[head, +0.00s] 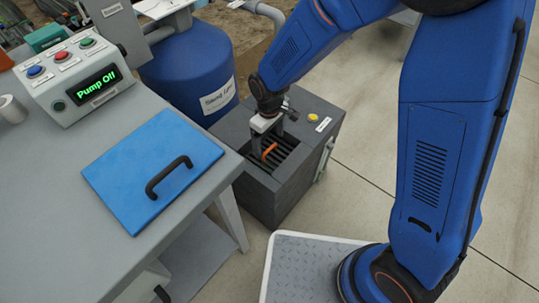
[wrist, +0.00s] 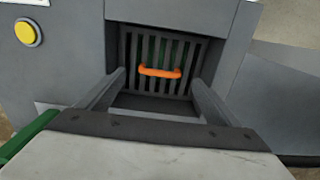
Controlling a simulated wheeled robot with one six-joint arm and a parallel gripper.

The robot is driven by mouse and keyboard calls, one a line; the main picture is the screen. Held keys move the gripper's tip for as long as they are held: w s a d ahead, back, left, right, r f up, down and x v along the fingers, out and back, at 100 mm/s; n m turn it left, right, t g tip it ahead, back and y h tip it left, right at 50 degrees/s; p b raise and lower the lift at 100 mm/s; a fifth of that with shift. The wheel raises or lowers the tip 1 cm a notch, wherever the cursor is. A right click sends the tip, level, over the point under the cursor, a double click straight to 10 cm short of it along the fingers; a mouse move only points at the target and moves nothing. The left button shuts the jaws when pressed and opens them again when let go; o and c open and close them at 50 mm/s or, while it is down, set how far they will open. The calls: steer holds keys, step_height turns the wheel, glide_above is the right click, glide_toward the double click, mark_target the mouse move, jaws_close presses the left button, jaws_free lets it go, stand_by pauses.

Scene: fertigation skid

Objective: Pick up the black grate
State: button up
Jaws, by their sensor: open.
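The black grate (head: 285,157) sits in the square opening on top of a dark grey box. Its orange handle (head: 269,150) stands up from the bars. In the wrist view the grate (wrist: 189,84) shows dark parallel bars with the orange handle (wrist: 160,72) across its middle. My gripper (head: 267,143) is over the opening, pointing down at the grate. In the wrist view my gripper (wrist: 160,75) is open, with one finger on each side of the handle in the picture. The fingers hold nothing. I cannot tell how far the fingertips are from the handle.
The grey box (head: 268,195) has a yellow button (head: 312,117) on top. A blue lid with a black handle (head: 140,180) lies on the grey table at left. The control panel (head: 75,75) reads "Pump Off". A blue tank (head: 185,70) stands behind. The floor at right is clear.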

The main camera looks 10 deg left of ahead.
mark_target(269, 146)
steer(key=shift+f, duration=1.7)
steer(key=c, duration=1.6)
steer(key=shift+r, duration=0.1)
steer(key=shift+c, duration=0.2)
